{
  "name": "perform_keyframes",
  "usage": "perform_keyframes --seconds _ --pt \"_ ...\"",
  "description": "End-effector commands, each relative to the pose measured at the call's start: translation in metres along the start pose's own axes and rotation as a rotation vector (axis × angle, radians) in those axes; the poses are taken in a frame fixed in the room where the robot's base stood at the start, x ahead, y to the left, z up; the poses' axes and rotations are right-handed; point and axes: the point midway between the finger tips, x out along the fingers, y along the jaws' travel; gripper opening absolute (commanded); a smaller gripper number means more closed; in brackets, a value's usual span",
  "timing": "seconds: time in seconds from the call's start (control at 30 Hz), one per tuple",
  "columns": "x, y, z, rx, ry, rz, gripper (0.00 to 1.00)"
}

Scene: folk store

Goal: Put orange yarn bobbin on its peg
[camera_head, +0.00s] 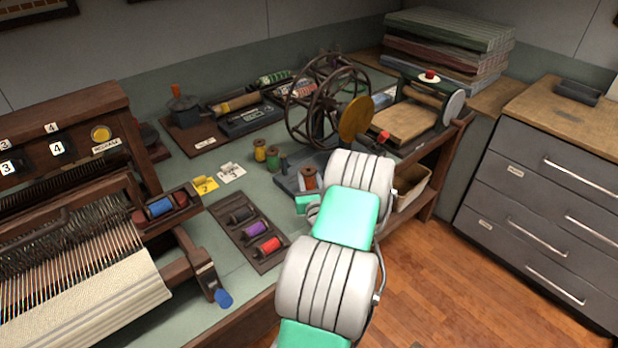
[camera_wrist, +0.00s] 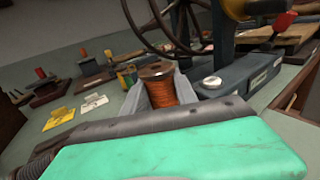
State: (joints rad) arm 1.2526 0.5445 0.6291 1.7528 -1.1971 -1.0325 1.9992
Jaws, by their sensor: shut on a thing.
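The orange yarn bobbin (camera_head: 309,178) has brown end flanges and stands roughly upright at the end of my arm. It also shows in the wrist view (camera_wrist: 161,90), between the two grey fingers of my gripper (camera_wrist: 162,97). My gripper is shut on it, beside the blue-grey base of the wheel winder (camera_wrist: 235,85). The bobbin's lower end is hidden behind my gripper, so I cannot tell whether it touches anything. A yellow bobbin (camera_head: 260,150) and a green bobbin (camera_head: 272,158) stand upright just beyond, to the left. I cannot make out an empty peg.
A dark tray (camera_head: 228,231) holds black, purple and red bobbins left of my arm. The big spoked wheel (camera_head: 322,100) rises close behind my gripper. Yellow (camera_head: 206,186) and white (camera_head: 232,173) number tags lie nearby. The loom (camera_head: 75,250) fills the left side.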

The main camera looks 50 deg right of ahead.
Motion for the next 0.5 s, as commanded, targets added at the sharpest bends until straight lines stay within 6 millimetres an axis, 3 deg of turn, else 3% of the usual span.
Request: perform_keyframes --seconds 0.5 --pt "0.0 0.0 -0.015 0.0 0.0 0.0 0.0"
